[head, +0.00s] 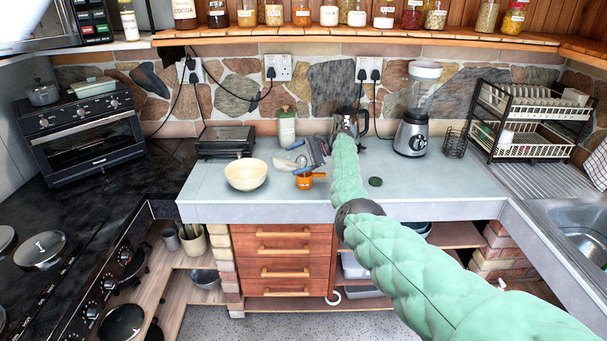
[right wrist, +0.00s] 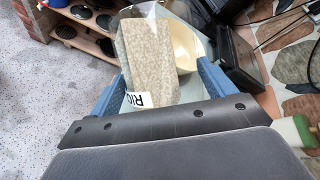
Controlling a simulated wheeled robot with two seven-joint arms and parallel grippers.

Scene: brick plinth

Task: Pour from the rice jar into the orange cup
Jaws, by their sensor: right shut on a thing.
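The rice jar (right wrist: 155,55) is clear, holds pale rice and has a white label. In the right wrist view it sits between the blue fingers of my right gripper (right wrist: 160,88), which is shut on it. In the head view my right gripper (head: 312,158) is over the counter, and the jar (head: 288,164) appears tilted, pointing left. The small orange cup (head: 309,180) stands on the counter just below and in front of the gripper. The cup's inside is too small to read, and I cannot pick the cup out in the wrist view. My left gripper is not in view.
A cream bowl (head: 246,176) stands left of the cup, and a dark green lid (head: 375,182) lies to its right. Behind are a bottle (head: 287,128), a kettle (head: 361,122) and a blender (head: 414,120). The counter's front strip is clear.

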